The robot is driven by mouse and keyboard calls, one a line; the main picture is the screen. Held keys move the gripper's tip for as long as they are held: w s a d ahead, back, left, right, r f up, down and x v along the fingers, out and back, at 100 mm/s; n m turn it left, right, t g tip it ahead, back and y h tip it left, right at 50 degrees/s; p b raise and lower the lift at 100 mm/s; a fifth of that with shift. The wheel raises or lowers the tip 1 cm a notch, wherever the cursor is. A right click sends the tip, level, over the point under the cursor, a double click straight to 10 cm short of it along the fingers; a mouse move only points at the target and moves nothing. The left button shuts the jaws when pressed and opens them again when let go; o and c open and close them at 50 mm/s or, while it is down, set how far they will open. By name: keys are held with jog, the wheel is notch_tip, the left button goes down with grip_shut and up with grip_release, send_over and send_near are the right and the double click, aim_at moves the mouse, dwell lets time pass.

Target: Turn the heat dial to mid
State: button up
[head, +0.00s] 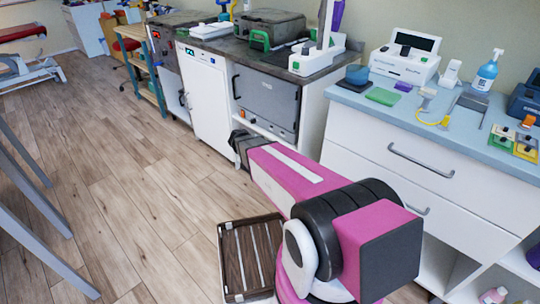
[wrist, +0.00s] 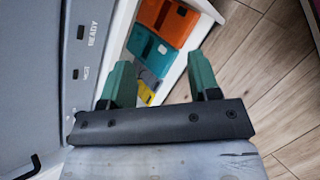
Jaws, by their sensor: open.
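The grey heater cabinet (head: 266,98) stands under the dark counter in the head view, with a black handle on its door. Its grey front panel (wrist: 85,60) fills the left of the wrist view, with a "READY" label, a second blurred label and small dark spots. In the head view, my arm's dark end is at the cabinet's lower left, and the fingers are not clear.
Below the panel, a white shelf (wrist: 149,95) holds orange, teal and yellow items. A white cabinet (head: 204,105) stands left of the heater cabinet. White drawers (head: 400,165) stand to its right. Open wooden floor (head: 120,180) lies left.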

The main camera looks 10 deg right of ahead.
jog(key=shift+s+d+r+m+g+y, duration=0.15)
jog(key=shift+s+m+y, duration=0.15)
jog(key=shift+s, duration=0.35)
jog(key=shift+s+d+f+m+g+y, duration=0.1)
jog(key=shift+s+d+m+g+y, duration=0.15)
jog(key=shift+s, duration=0.4)
jog(key=shift+a, duration=0.1)
